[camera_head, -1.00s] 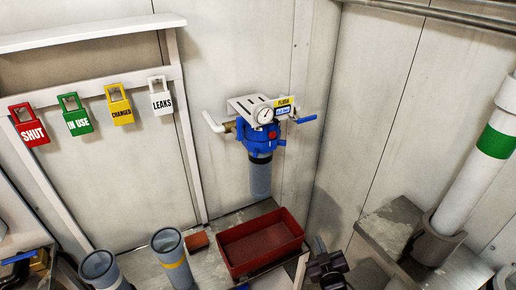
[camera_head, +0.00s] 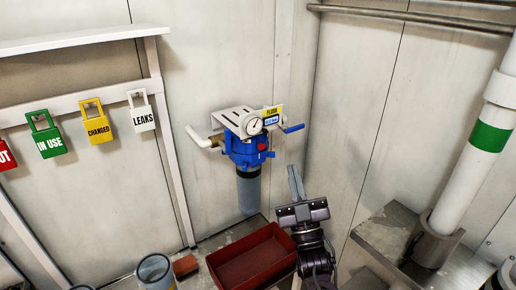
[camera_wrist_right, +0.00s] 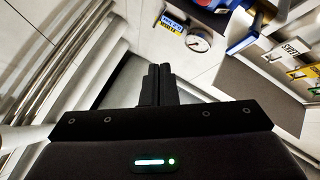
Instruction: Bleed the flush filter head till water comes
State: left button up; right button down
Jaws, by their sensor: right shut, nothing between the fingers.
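The flush filter's blue head (camera_head: 245,152) is on the back wall, with a red button-like part (camera_head: 262,146) on its front. A round gauge (camera_head: 255,125) and a yellow and blue FLUSH label (camera_head: 271,115) sit above it. A grey bowl (camera_head: 248,192) hangs below. A blue lever (camera_head: 293,128) sticks out to the right. My right gripper (camera_head: 293,172) is shut and empty, pointing up, right of the bowl and below the lever, apart from both. In the right wrist view its fingers (camera_wrist_right: 158,72) are together; the gauge (camera_wrist_right: 198,41) shows beyond them. No water shows. My left gripper is out of view.
A red tray (camera_head: 245,268) is below the filter, beside a brick-coloured block (camera_head: 186,266). Tags hang on the left rack, including a white LEAKS tag (camera_head: 142,116). A white pipe (camera_head: 478,150) with a green band stands at the right.

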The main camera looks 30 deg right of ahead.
aim_at(262, 147)
jog(key=shift+w, duration=0.1)
jog(key=w+b, duration=0.2)
jog(key=w, duration=0.6)
jog(key=shift+w+a+b, duration=0.35)
jog(key=shift+b, duration=0.05)
dwell(1.9)
jog(key=shift+w, duration=0.4)
jog(key=shift+w+b, duration=0.35)
jog(key=shift+w, duration=0.1)
dwell(0.5)
jog(key=shift+s, duration=0.1)
dwell(1.1)
jog(key=shift+s+p, duration=0.3)
jog(key=shift+s, duration=0.5)
